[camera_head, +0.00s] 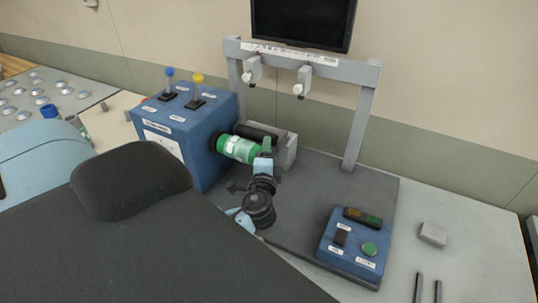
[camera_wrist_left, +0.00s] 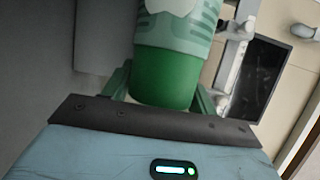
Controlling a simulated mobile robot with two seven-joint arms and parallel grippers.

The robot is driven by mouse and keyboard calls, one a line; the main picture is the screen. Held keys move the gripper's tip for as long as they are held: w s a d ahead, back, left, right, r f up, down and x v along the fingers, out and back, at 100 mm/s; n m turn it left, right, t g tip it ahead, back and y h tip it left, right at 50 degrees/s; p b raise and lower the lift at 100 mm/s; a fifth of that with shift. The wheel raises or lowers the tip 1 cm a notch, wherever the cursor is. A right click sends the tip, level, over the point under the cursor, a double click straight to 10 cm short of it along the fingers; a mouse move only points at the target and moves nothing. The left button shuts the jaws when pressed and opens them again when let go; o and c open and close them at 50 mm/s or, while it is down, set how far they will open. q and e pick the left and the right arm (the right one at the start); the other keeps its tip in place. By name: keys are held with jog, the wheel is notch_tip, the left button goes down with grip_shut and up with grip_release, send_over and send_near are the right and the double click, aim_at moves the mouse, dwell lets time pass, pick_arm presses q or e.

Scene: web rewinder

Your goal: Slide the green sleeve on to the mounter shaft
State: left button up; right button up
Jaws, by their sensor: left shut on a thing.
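The green sleeve (camera_head: 238,149), with a pale printed band, lies roughly level beside the right face of the blue machine box in the head view. My left gripper (camera_head: 266,151) is shut on the sleeve near its right end. In the left wrist view the sleeve (camera_wrist_left: 168,75) sits between the green fingers of my left gripper (camera_wrist_left: 163,92), its plain green end towards the camera. The mounter shaft is not clearly seen. A dark ring shows at the sleeve's left end, by the box. I cannot tell whether the sleeve is around the shaft. My right gripper is not in view.
The blue box (camera_head: 200,152) carries a blue-knobbed and a yellow-knobbed lever. A black roller (camera_head: 256,132) lies just behind the sleeve, by a grey block (camera_head: 286,151). A grey frame (camera_head: 357,125) stands behind. A blue button panel (camera_head: 352,246) is at front right.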

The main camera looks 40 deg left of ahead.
pick_arm(q)
jog(key=shift+f, duration=0.2)
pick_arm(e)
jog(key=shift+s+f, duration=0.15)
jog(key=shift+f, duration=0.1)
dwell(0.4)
pick_arm(q)
jog(key=o, duration=1.8)
jog(key=shift+c, duration=0.2)
jog(key=shift+f, duration=0.1)
jog(key=b+v, duration=0.1)
jog(key=v, duration=0.6)
jog(key=shift+s+d, duration=0.25)
jog(key=shift+s, duration=0.05)
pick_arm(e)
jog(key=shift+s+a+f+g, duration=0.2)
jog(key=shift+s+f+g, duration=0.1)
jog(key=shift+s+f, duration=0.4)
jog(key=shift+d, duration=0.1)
